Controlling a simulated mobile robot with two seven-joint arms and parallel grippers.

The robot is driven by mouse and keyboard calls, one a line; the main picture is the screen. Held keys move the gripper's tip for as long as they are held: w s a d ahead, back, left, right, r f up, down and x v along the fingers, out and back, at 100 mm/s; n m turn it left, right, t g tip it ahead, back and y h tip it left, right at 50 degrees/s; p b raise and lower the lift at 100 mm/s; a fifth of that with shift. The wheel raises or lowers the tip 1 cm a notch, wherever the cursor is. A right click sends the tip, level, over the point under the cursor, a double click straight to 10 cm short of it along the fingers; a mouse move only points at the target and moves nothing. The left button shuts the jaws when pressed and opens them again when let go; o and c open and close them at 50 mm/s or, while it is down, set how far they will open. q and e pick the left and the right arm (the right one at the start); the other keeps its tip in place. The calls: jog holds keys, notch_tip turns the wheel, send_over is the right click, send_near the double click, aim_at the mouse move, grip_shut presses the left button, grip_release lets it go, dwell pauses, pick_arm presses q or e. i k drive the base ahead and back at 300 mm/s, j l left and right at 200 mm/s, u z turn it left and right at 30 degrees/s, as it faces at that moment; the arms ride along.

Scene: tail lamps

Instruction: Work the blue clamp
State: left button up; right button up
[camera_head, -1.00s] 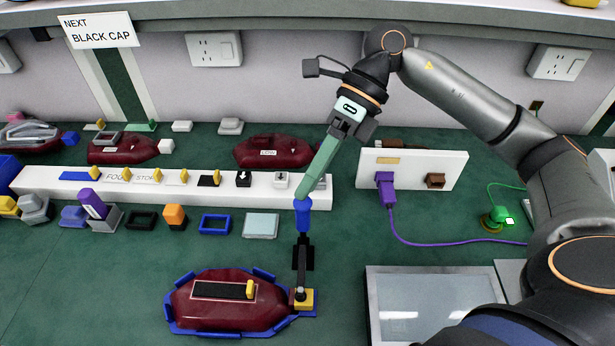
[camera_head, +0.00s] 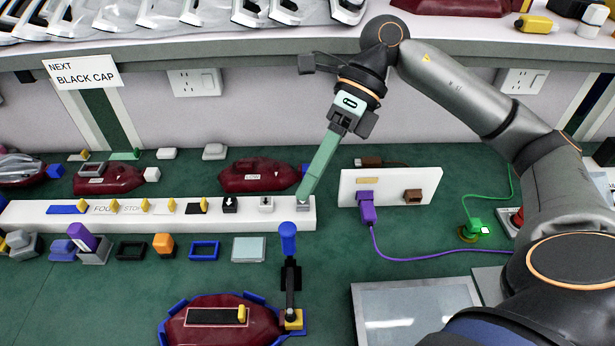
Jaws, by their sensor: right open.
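The blue clamp has a blue handle (camera_head: 288,238) on a black lever, standing upright in the picture. Its yellow foot (camera_head: 293,320) sits at the right end of a blue cradle (camera_head: 167,328). A dark red tail lamp (camera_head: 215,328) with a black strip and a yellow peg lies in the cradle. My right gripper (camera_head: 304,199) has green fingers pointing down, above and beyond the handle, with a gap in the picture. Its fingertips overlap the right end of the white rail. The gap between its fingers is hard to see. My left gripper is not in view.
A white rail (camera_head: 20,215) with labels and small parts runs behind the clamp. A white panel (camera_head: 430,190) with a purple plug (camera_head: 366,208) stands right of it. A framed glass plate (camera_head: 400,310) lies front right. A sign (camera_head: 82,75) reads "NEXT BLACK CAP".

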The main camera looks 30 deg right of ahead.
aim_at(289, 247)
jog(key=k+j, duration=0.8)
